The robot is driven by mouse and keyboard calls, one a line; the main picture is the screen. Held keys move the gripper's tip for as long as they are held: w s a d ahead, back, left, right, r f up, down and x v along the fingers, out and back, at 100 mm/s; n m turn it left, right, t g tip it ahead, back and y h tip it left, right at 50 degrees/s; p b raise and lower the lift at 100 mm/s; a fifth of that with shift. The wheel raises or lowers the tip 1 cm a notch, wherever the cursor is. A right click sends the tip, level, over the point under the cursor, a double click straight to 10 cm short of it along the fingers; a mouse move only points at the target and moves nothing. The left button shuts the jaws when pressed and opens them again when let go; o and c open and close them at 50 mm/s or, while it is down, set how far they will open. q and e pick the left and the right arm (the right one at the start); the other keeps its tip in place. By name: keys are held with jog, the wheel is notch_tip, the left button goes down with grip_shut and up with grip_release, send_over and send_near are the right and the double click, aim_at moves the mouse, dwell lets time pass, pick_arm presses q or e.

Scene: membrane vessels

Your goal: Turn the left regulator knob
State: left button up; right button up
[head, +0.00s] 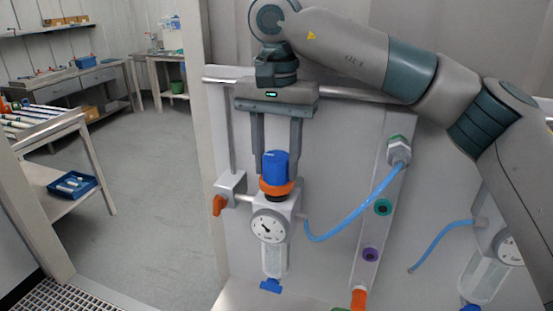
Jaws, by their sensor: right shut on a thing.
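The left regulator (268,227) hangs on the wall panel, with a round gauge and a clear bowl below. Its blue knob (275,166) sits on top, above an orange ring (276,188). My right gripper (276,170) comes down from above. Its two fingers stand on either side of the blue knob and are shut on it. The finger tips reach down near the orange ring. My left gripper is not in view.
A blue hose (345,230) runs from the left regulator to a fitting (399,150) on a grey manifold to the right. A second regulator (490,260) is partly hidden by my right arm. An orange valve handle (219,205) is left of the regulator. Open floor lies left.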

jog(key=o, duration=1.1)
jog(key=shift+c, duration=0.2)
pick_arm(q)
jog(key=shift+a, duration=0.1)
pick_arm(e)
jog(key=shift+r, duration=0.1)
jog(key=shift+r, duration=0.45)
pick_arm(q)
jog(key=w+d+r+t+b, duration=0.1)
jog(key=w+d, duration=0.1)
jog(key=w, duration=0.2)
pick_arm(e)
notch_tip(320, 180, up, 9)
jog(key=shift+f, duration=0.2)
notch_tip(320, 180, up, 3)
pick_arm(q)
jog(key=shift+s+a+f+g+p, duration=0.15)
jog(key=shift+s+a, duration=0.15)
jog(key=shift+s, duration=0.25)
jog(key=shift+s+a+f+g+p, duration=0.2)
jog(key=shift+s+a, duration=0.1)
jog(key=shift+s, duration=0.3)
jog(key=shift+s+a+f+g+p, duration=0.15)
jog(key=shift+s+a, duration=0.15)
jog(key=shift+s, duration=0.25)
pick_arm(e)
notch_tip(320, 180, up, 5)
send_over(276, 156)
jog(key=shift+f, duration=0.2)
